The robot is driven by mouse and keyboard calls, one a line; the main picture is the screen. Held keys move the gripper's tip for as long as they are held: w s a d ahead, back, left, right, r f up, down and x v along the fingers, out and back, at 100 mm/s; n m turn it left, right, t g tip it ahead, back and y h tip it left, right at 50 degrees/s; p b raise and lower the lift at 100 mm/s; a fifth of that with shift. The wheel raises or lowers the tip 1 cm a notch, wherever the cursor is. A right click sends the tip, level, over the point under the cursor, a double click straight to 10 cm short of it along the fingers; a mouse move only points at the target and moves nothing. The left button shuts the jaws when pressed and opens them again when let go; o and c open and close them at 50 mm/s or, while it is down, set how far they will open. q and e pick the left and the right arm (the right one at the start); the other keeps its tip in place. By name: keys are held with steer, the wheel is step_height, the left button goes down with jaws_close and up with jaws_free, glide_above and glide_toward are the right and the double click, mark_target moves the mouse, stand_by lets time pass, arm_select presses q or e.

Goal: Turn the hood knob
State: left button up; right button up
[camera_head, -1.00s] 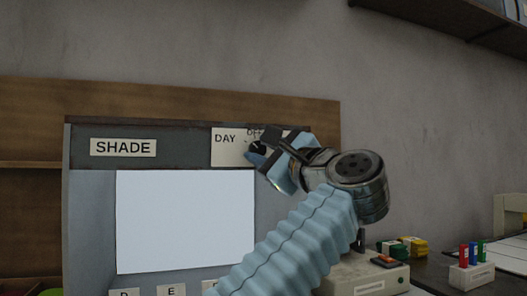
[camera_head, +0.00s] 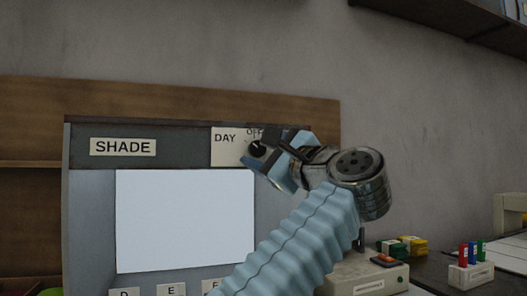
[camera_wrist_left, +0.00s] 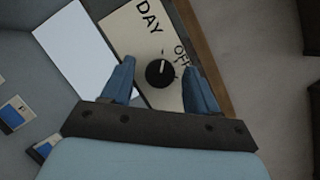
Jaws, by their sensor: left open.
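The hood knob (camera_head: 257,148) is a round black knob with a pale pointer line on a cream plate marked DAY and OFF. The plate sits at the top right of the grey hood front (camera_head: 185,148). In the left wrist view the knob (camera_wrist_left: 159,73) lies between and just beyond the blue fingertips, its pointer aimed near OFF. My left gripper (camera_head: 268,160) is open just right of the knob; in its wrist view the fingers (camera_wrist_left: 161,72) stand apart on either side, with gaps to the knob. Its arm hides the plate's right part. My right gripper is not in view.
The hood has a SHADE label (camera_head: 123,147) and a bright white panel (camera_head: 185,220). A beige box (camera_head: 365,275), colored blocks (camera_head: 405,246) and a holder with colored sticks (camera_head: 471,275) stand at right. A wooden board (camera_head: 200,103) is behind the hood.

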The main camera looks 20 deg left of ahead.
arm_select(q)
steer(key=shift+s+d+f, duration=0.15)
steer(key=shift+s+d, duration=0.05)
steer(key=shift+d, duration=0.1)
steer(key=b+v, duration=0.2)
steer(key=v, duration=1.1)
